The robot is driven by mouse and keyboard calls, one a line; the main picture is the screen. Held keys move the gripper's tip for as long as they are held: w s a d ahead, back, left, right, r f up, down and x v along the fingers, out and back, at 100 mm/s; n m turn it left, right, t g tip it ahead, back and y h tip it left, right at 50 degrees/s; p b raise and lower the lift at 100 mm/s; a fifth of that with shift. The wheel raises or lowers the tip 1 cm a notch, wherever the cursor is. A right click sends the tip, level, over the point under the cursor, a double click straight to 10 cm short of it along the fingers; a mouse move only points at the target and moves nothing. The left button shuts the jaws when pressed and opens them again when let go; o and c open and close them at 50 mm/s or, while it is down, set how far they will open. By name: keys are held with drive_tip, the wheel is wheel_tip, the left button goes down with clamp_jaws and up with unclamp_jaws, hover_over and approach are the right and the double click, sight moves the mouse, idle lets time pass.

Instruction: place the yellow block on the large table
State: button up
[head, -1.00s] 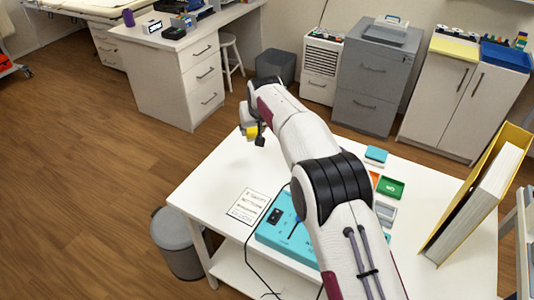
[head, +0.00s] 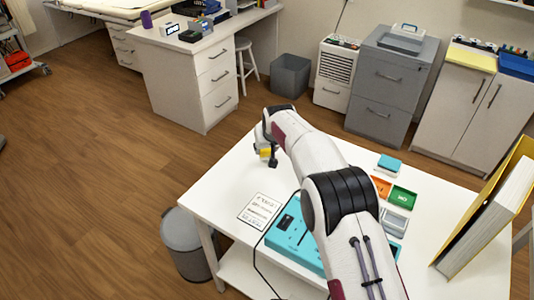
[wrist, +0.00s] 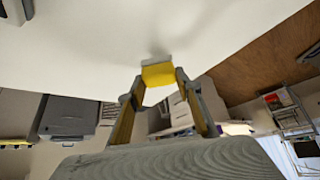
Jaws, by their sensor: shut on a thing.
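The large table (head: 222,190) is white and stands in front of me, under my arm. My gripper (head: 270,158) is over its far left part, pointing down. It is shut on the yellow block (head: 265,152), which is partly hidden by the gripper in the head view. In the wrist view the yellow block (wrist: 158,74) sits between the two fingertips, close to the white tabletop (wrist: 110,40). A soft shadow lies on the tabletop beside the block. I cannot tell whether the block touches the table.
A printed sheet (head: 259,210) and a teal box (head: 290,243) with a cable lie nearer on the table. Orange (head: 381,187) and green (head: 402,197) trays and a large yellow binder (head: 490,215) are to the right. The tabletop around my gripper is clear.

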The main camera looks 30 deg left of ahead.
drive_tip(key=shift+f, duration=1.3)
drive_tip(key=shift+f, duration=0.15)
drive_tip(key=o, duration=1)
drive_tip(key=shift+r, duration=0.2)
drive_tip(key=shift+s+d+r, duration=0.1)
drive_tip(key=shift+d+r, duration=0.05)
drive_tip(key=shift+r, duration=0.2)
drive_tip(key=v, duration=1.1)
drive_tip(key=shift+s, duration=0.1)
